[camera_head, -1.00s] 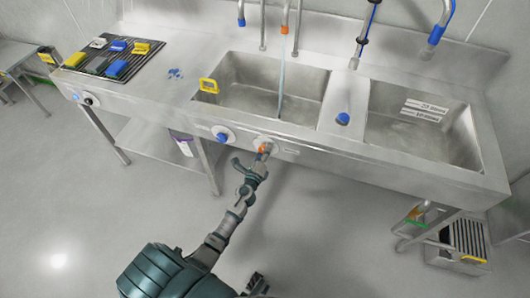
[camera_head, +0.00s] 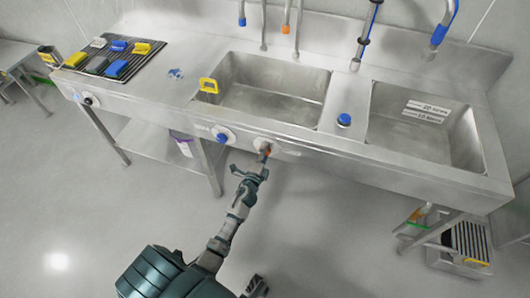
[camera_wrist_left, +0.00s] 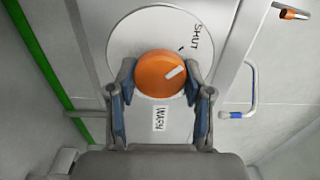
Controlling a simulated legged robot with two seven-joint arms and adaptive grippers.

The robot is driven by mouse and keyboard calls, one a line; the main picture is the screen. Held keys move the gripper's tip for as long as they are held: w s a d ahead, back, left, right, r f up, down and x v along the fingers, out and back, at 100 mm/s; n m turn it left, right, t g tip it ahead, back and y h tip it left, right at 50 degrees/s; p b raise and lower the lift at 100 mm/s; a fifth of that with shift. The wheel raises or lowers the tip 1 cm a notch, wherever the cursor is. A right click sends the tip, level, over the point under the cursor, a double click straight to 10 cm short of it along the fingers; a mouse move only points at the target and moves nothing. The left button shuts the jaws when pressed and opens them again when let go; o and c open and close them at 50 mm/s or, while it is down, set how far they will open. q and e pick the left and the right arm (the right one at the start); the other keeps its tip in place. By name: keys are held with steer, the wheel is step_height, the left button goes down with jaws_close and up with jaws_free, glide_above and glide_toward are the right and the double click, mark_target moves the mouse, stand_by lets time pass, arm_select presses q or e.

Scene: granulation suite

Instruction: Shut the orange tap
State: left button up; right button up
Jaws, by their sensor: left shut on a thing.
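The orange tap knob (camera_head: 267,150) is on a round white plate on the sink's front panel. My left gripper (camera_head: 263,158) is at it. In the left wrist view the orange knob (camera_wrist_left: 158,75) sits between the two fingers of my left gripper (camera_wrist_left: 160,84), which is shut on it. The knob's white mark points right and slightly up, below the plate's dark tick beside the word SHUT. The orange-tipped spout (camera_head: 286,28) over the left basin shows no water.
A blue knob (camera_head: 222,138) is left of the orange one on the same panel. The steel sink counter (camera_head: 175,95) carries a yellow-handled item (camera_head: 208,85) by the left basin and a rack of coloured blocks (camera_head: 78,63). The floor in front is clear.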

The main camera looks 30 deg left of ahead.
arm_select(q)
steer(key=shift+s+f, duration=0.1)
steer(key=shift+f, duration=0.25)
steer(key=o, duration=1.2)
steer(key=shift+c, duration=0.2)
steer(key=shift+r, duration=0.1)
steer(key=v, duration=1.2)
